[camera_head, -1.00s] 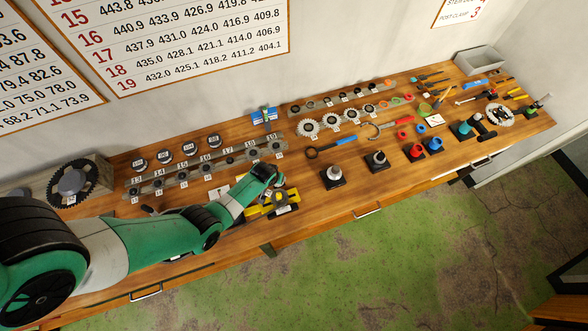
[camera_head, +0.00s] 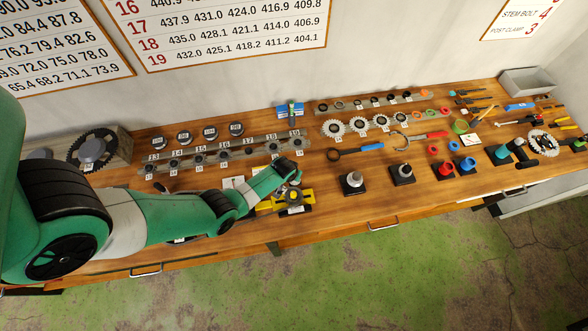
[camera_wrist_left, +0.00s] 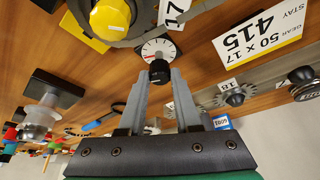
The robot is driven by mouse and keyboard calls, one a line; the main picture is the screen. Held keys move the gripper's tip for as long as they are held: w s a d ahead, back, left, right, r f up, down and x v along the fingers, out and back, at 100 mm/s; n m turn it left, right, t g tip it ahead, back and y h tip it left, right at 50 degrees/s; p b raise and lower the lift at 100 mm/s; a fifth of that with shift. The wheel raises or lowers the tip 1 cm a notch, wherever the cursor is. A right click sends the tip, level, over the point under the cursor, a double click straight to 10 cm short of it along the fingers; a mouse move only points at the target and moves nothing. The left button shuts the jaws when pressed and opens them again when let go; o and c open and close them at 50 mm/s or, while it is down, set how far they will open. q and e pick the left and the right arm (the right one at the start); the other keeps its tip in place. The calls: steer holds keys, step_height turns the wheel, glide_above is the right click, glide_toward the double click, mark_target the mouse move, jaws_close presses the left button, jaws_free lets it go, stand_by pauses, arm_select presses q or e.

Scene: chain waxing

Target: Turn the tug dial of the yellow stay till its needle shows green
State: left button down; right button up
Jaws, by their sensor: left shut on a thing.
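Just below the gauge in that view is a black tug dial knob (camera_wrist_left: 159,73). My left gripper (camera_wrist_left: 158,78) is shut on this knob, one finger on each side. In the head view the gripper (camera_head: 292,180) is over the stay and hides part of it. My right gripper is not in view.
A card reading 415 (camera_wrist_left: 258,33) lies close by. Rows of numbered gears (camera_head: 225,152) stand behind the gripper. A black post stand (camera_head: 353,182) is to the right. A blue-handled tool (camera_head: 365,152) lies behind it.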

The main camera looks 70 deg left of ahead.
arm_select(q)
steer(key=shift+m, duration=0.5)
steer(key=c, duration=0.6)
jaws_free()
steer(key=shift+r, duration=0.1)
